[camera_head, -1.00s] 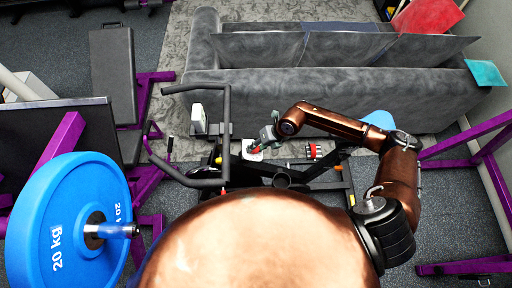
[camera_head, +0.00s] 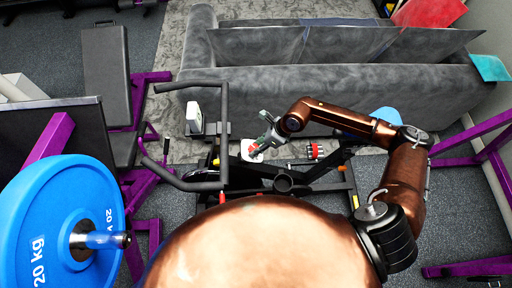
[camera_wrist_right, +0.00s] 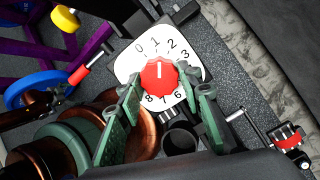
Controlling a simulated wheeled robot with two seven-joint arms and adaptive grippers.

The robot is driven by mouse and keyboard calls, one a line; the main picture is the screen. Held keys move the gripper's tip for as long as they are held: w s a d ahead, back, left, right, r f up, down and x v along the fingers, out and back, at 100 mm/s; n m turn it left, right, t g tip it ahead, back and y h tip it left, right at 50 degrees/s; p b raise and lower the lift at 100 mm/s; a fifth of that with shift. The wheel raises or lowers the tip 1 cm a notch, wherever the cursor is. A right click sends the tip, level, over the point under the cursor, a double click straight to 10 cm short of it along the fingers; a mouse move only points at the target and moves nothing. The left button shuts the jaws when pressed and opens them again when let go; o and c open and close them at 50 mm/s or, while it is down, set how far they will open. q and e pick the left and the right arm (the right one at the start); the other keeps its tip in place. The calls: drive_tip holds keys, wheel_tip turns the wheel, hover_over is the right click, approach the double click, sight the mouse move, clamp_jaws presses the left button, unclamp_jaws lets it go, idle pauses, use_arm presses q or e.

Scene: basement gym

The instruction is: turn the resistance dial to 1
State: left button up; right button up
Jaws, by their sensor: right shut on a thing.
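The resistance dial is a red knob (camera_wrist_right: 160,78) on a white plate (camera_wrist_right: 128,66) with numbers around it in the right wrist view. Its white mark points up, toward the 1 as far as I can see. My right gripper (camera_wrist_right: 163,92) has its green-padded fingers on both sides of the knob and is shut on it. In the head view the dial (camera_head: 254,151) shows as a small red and white patch on the exercise bike, with my right gripper (camera_head: 262,142) at it, partly hiding it.
The bike's black handlebars (camera_head: 226,130) stand left of the dial, near a small white display (camera_head: 194,116). A grey sofa (camera_head: 330,95) is behind. A blue 20 kg plate (camera_head: 50,220) is at lower left. Purple frames (camera_head: 480,150) stand at right.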

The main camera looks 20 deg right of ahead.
drive_tip(key=shift+f+n+b, duration=0.1)
drive_tip(key=shift+n+b, duration=0.25)
drive_tip(key=shift+n, duration=0.35)
drive_tip(key=o, duration=1.2)
drive_tip(key=shift+c, duration=0.2)
drive_tip(key=v, duration=1.2)
drive_tip(key=shift+w+d, duration=0.1)
